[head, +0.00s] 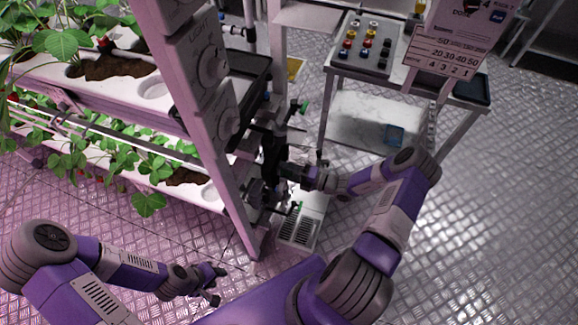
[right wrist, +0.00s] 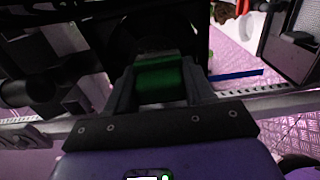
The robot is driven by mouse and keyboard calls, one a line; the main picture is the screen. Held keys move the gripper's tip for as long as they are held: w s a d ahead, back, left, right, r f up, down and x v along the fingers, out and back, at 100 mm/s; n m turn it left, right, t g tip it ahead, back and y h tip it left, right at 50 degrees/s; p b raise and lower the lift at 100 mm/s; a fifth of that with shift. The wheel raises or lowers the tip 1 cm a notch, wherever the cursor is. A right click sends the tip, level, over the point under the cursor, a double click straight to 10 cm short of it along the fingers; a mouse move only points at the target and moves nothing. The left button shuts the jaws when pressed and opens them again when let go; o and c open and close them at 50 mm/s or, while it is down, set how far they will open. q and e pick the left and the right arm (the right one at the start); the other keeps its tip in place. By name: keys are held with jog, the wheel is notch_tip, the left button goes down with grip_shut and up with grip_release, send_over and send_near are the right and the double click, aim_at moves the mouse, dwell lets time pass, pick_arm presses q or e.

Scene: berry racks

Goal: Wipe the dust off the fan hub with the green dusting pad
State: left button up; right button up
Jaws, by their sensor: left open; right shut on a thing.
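My right gripper (head: 290,172) is shut on the green dusting pad (right wrist: 160,84), which sits between its fingers in the right wrist view. The pad's front edge faces a dark round fan housing (right wrist: 125,30). A brownish strip (right wrist: 157,55) shows just beyond the pad; I cannot tell whether it is dust on the hub. The hub is mostly hidden behind the pad, and contact is unclear. In the head view a black fan unit (head: 270,150) stands by the rack post, right at my right gripper. My left gripper (head: 214,284) is open and empty above the floor.
The metal floor (head: 490,230) at right is clear.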

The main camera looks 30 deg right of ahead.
aim_at(281, 158)
jog(key=shift+s+a+r+p, duration=0.2)
jog(key=shift+s+a+p, duration=0.3)
jog(key=shift+a, duration=0.35)
jog(key=shift+s+a+p, duration=0.45)
jog(key=shift+s+a, duration=0.15)
jog(key=shift+a, duration=0.15)
jog(key=shift+d+r+p, duration=0.1)
jog(key=shift+r+p, duration=0.35)
jog(key=shift+p, duration=0.05)
jog(key=shift+w+d+f+b, duration=0.1)
jog(key=shift+w+d+b, duration=0.3)
jog(key=shift+d, duration=0.2)
jog(key=shift+w+d+f+b, duration=0.1)
jog(key=shift+w+d+b, duration=0.3)
jog(key=shift+d, duration=0.2)
jog(key=shift+w+d, duration=0.25)
jog(key=shift+d, duration=0.15)
jog(key=w+d+b, duration=0.2)
jog(key=shift+w+d, duration=0.2)
jog(key=shift+w, duration=0.1)
jog(key=shift+a+r, duration=0.1)
